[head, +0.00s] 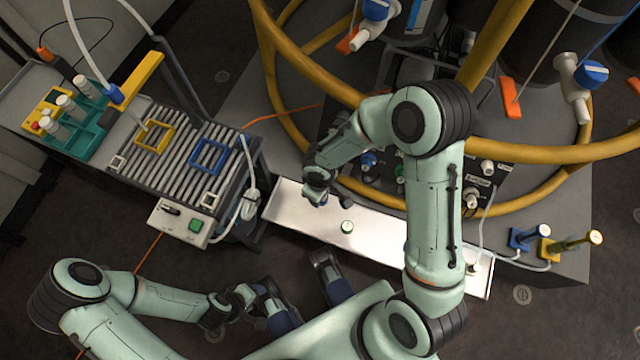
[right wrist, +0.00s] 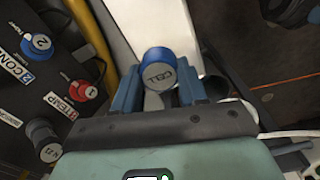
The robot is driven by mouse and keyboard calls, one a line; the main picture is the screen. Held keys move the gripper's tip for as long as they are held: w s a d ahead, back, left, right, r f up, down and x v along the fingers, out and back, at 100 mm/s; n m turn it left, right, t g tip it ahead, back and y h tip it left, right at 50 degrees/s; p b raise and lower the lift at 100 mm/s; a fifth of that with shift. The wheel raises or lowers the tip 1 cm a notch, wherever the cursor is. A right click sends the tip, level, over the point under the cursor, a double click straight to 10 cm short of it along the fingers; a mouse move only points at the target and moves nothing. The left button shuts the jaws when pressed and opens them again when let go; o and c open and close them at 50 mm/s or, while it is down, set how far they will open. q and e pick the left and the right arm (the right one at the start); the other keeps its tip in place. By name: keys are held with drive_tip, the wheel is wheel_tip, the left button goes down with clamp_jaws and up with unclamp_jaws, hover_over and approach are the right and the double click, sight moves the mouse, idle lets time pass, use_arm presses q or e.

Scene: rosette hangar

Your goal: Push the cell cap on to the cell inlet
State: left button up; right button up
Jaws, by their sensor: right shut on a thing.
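My right gripper (head: 320,186) is above the left part of the silver tray, in front of the black panel. In the right wrist view, its two blue fingers (right wrist: 158,88) are shut on the cell cap (right wrist: 158,70), a blue round cap with a grey face marked "CELL". I cannot pick out the cell inlet for certain in either view. My left gripper (head: 302,290) is open and empty, low over the floor in front of the tray.
The black panel has a blue plug (head: 368,160) and white fittings (head: 472,197). A yellow tube ring (head: 560,155) surrounds the station. A slatted bench (head: 180,160) stands left.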

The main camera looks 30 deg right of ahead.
drive_tip(key=shift+a, duration=0.1)
drive_tip(key=w+a+m+t, duration=0.4)
drive_tip(key=m, duration=0.1)
drive_tip(key=w+d+m+t, duration=0.2)
drive_tip(key=w+d+m, duration=0.1)
drive_tip(key=d+m, duration=0.1)
drive_tip(key=s+d+r+m+t+h, duration=0.15)
drive_tip(key=d+m+h, duration=0.25)
drive_tip(key=d, duration=0.5)
drive_tip(key=s+d+r+m+h, duration=0.25)
drive_tip(key=d+m+h, duration=0.25)
drive_tip(key=d, duration=0.5)
drive_tip(key=shift+w+a+x, duration=0.1)
drive_tip(key=shift+w+x, duration=0.1)
drive_tip(key=shift+x, duration=1.2)
drive_tip(key=shift+w+a+x, duration=0.1)
drive_tip(key=shift+w+x, duration=0.15)
drive_tip(key=shift+x, duration=1.1)
drive_tip(key=shift+r, duration=0.2)
